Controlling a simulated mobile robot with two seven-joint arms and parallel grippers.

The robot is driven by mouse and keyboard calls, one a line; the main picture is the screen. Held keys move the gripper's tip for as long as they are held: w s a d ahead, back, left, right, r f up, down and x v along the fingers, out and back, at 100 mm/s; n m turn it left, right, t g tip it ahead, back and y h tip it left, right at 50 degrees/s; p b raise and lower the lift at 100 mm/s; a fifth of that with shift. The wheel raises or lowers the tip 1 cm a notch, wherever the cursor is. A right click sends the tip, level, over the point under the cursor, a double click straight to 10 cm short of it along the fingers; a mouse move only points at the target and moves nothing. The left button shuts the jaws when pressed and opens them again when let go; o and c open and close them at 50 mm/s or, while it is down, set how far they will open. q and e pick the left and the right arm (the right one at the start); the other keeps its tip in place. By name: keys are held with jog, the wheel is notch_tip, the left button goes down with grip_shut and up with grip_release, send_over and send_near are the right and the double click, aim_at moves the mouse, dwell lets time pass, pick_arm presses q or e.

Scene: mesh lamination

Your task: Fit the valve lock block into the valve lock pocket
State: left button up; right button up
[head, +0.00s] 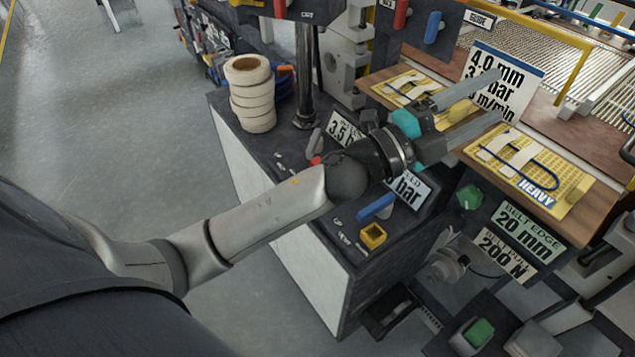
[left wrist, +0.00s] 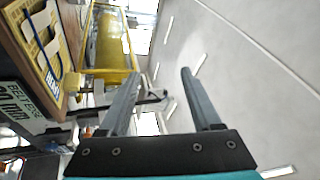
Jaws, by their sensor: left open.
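A small yellow open-topped holder (head: 373,236) stands on the dark cabinet top beside a blue lever (head: 377,207); it looks like the valve lock pocket, with a dark hollow inside. I cannot pick out the valve lock block with certainty. My left gripper (head: 497,97) is open above the wooden bench, its fingers reaching right across the white figures sign. In the left wrist view the left gripper (left wrist: 162,72) has its two fingers apart with nothing held between them; floor and distant equipment show beyond. My right gripper is not in view.
A tape-roll stack (head: 252,95) and a dark post (head: 306,75) stand on the cabinet. A yellow HEAVY board (head: 530,166) lies on the bench, and it also shows in the left wrist view (left wrist: 35,45). Signs line the bench front. Floor at left is clear.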

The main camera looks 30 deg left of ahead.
pick_arm(q)
jog(key=s+d+f+m+g+h, duration=0.35)
jog(key=d+m+g, duration=0.25)
jog(key=m+g, duration=0.75)
jog(key=a+f+m+g+y, duration=0.2)
jog(key=a+f+m+y, duration=0.3)
jog(key=a+f+y, duration=0.1)
jog(key=a+f+g+y, duration=0.2)
jog(key=a+y, duration=0.9)
jog(key=a, duration=1.3)
jog(key=shift+n, duration=0.35)
jog(key=f, duration=0.5)
jog(key=w+f, duration=0.1)
jog(key=f, duration=0.2)
jog(key=shift+f, duration=0.15)
jog(key=shift+a+f, duration=0.15)
jog(key=shift+f, duration=2.7)
grip_shut()
